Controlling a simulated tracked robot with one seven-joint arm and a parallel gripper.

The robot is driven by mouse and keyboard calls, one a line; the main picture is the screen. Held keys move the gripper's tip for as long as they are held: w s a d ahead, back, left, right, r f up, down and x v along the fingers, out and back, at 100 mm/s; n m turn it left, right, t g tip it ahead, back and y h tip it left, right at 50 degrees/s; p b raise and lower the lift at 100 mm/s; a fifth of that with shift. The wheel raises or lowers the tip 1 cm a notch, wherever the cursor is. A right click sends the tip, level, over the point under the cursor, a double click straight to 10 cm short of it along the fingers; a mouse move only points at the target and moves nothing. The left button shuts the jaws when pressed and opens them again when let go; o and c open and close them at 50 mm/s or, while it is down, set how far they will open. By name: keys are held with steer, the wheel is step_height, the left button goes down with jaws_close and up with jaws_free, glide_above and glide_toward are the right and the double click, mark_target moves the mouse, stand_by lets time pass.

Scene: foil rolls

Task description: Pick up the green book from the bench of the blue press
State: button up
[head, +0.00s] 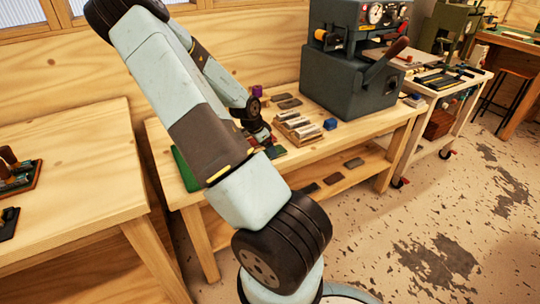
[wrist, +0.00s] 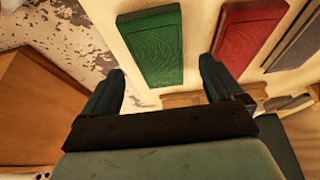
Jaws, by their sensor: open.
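The green book (wrist: 150,46) lies flat on the pale wooden bench in the wrist view, just beyond my fingertips. My gripper (wrist: 163,70) is open and empty, its two dark fingers spread apart, with the book ahead of and between them. In the head view my gripper (head: 264,140) is low over the bench (head: 355,135), partly hidden by my arm. A flat green thing (head: 184,170) shows at the bench's left end; I cannot tell whether it is the same book. The blue-grey press (head: 350,75) stands at the right of this bench.
A red book (wrist: 248,36) lies right of the green one, with a grey one (wrist: 296,42) beyond. Another wooden table (head: 80,165) stands at the left, across a narrow gap.

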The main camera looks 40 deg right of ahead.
steer(key=shift+x, duration=1.25)
steer(key=shift+c, duration=0.2)
steer(key=c, duration=1.1)
steer(key=shift+c, duration=0.2)
